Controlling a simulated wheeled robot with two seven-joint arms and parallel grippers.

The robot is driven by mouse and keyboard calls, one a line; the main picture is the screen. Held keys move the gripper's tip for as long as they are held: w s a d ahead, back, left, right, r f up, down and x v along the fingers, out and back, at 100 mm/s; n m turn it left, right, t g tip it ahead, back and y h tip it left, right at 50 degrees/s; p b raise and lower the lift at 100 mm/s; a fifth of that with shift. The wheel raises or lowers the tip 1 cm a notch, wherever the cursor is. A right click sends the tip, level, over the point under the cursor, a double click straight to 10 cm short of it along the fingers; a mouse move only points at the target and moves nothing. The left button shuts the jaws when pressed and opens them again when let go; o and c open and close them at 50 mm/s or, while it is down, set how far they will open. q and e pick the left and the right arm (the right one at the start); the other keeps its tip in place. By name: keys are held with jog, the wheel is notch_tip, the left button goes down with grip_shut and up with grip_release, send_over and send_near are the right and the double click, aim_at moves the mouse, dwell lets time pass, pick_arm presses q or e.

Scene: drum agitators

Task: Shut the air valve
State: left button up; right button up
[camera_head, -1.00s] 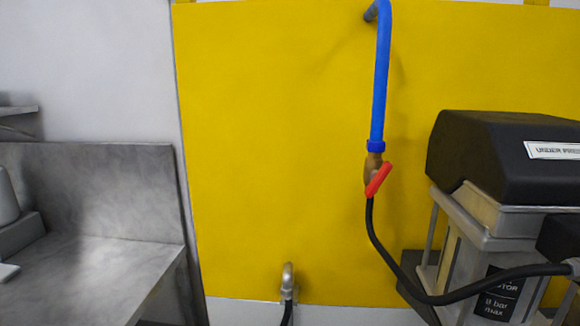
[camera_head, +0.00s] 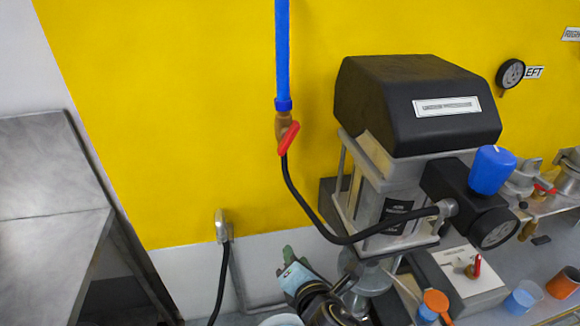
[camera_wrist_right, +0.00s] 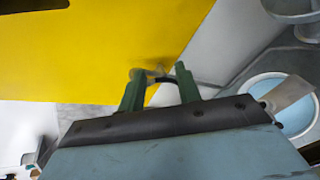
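The air valve is a brass body (camera_head: 281,122) with a red lever handle (camera_head: 288,138), at the bottom of the blue pipe (camera_head: 283,55) on the yellow wall. The lever slants from upper right to lower left, across the front of the valve. A black hose (camera_head: 308,212) runs from below it to the motor unit. My right gripper (camera_head: 287,254) is well below the valve, apart from it. In the right wrist view its green fingers (camera_wrist_right: 160,82) stand apart with nothing held between them; the valve is not recognisable there. My left gripper is not in view.
The motor unit with its black cover (camera_head: 415,105) stands right of the valve. A blue knob (camera_head: 492,169) and a gauge (camera_head: 495,228) are on its right. A metal wall fitting (camera_head: 222,227) is at lower left. The yellow wall left of the valve is clear.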

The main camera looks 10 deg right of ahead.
notch_tip(320, 180, up, 15)
jog(key=s+n+t+p, duration=0.2)
jog(key=n+t, duration=0.1)
jog(key=t+p, duration=0.1)
send_near(290, 142)
pick_arm(q)
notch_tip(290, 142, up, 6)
jog(key=p, duration=0.2)
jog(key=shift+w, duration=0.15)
pick_arm(e)
jog(key=shift+n, duration=0.4)
jog(key=w, duration=0.9)
jog(key=shift+w+a+f, duration=0.1)
jog(key=shift+w, duration=0.15)
jog(key=shift+c, duration=0.4)
grip_shut()
